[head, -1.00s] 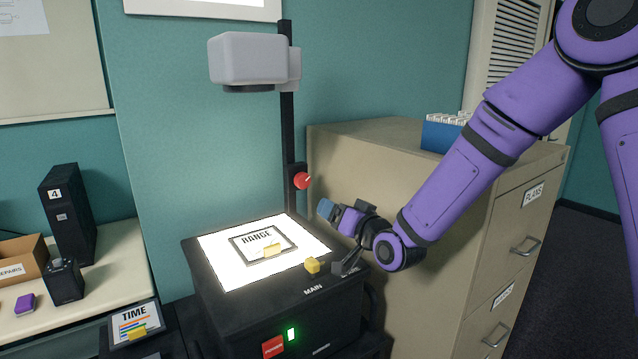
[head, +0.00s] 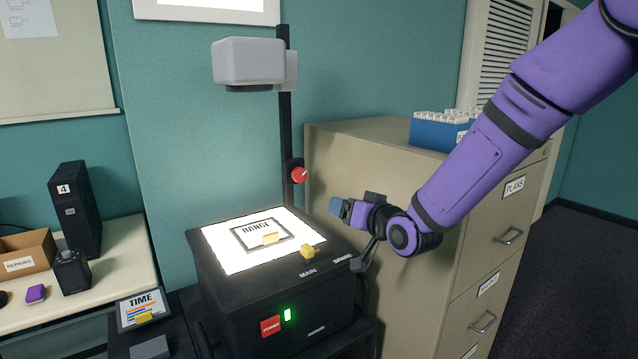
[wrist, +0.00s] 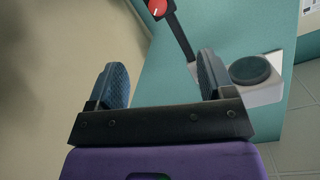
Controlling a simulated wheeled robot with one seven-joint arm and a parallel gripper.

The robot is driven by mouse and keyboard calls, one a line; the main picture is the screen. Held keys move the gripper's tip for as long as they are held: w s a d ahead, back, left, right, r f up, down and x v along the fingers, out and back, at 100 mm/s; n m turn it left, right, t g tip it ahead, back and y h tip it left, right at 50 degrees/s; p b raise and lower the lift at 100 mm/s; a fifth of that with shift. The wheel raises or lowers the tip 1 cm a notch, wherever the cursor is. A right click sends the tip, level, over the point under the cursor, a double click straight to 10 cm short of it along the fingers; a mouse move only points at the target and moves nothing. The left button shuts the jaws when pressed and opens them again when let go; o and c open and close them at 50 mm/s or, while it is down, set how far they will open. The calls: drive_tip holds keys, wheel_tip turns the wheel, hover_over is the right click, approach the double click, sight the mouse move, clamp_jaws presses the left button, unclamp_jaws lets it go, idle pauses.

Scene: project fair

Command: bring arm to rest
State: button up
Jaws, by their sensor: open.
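My gripper (head: 338,209) is at the end of my purple arm, beside the right edge of the overhead projector (head: 275,325) and in front of the filing cabinet. In the wrist view my gripper (wrist: 160,88) has its two dark pads wide apart with nothing between them. Beyond the pads are the projector's red knob (wrist: 157,8) on its black post and the grey projector head (wrist: 262,85). In the head view the red knob (head: 299,174) is up and left of my gripper, apart from it.
The beige filing cabinet (head: 400,185) stands close behind my arm, with a blue box of files (head: 437,133) on top. A slide labelled RANGE (head: 264,238) lies on the lit stage. A TIME slide (head: 142,308) and a desk are at left. Floor shows at far right.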

drive_tip(key=s+d+r+g+h, duration=0.2)
drive_tip(key=s+d+r+h, duration=0.2)
drive_tip(key=s+d, duration=0.25)
drive_tip(key=s+d+r+g+h, duration=0.25)
drive_tip(key=s+d+r, duration=0.2)
drive_tip(key=d, duration=0.35)
drive_tip(key=s+d+r+m+g+h, duration=0.1)
drive_tip(key=s+d, duration=0.3)
drive_tip(key=s, duration=0.7)
drive_tip(key=s+d+r+m+g+h, duration=0.1)
drive_tip(key=s+d+g, duration=0.2)
drive_tip(key=s, duration=0.9)
drive_tip(key=shift+s+d, duration=0.2)
drive_tip(key=shift+d, duration=0.7)
